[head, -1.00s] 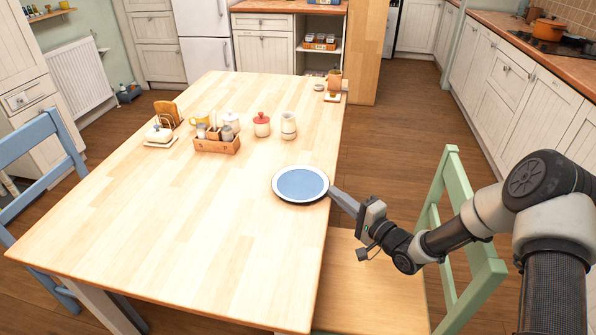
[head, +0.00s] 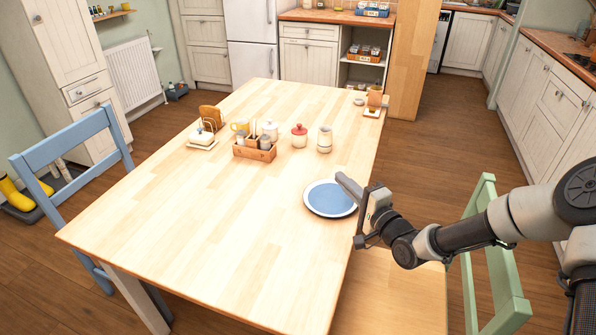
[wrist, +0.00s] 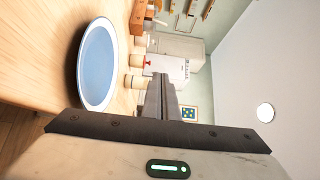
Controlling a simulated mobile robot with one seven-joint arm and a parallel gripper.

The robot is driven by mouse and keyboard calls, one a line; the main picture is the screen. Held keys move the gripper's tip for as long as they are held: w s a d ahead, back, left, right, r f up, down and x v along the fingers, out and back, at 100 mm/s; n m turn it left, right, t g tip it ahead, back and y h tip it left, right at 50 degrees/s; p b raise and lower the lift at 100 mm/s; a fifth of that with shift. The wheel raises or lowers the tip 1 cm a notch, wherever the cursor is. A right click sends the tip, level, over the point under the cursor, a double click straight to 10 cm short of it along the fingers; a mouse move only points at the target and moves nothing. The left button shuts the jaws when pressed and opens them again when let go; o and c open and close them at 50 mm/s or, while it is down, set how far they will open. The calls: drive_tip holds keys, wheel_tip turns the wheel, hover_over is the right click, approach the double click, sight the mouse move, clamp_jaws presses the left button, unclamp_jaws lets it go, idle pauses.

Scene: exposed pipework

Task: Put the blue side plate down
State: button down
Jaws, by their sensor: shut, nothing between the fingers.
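A green chair (head: 492,260) is at the right, a blue chair (head: 75,150) at the left. The table's front is clear.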

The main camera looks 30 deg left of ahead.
drive_tip(key=s+a, duration=0.4)
drive_tip(key=a, duration=0.8)
drive_tip(key=shift+a, duration=0.15)
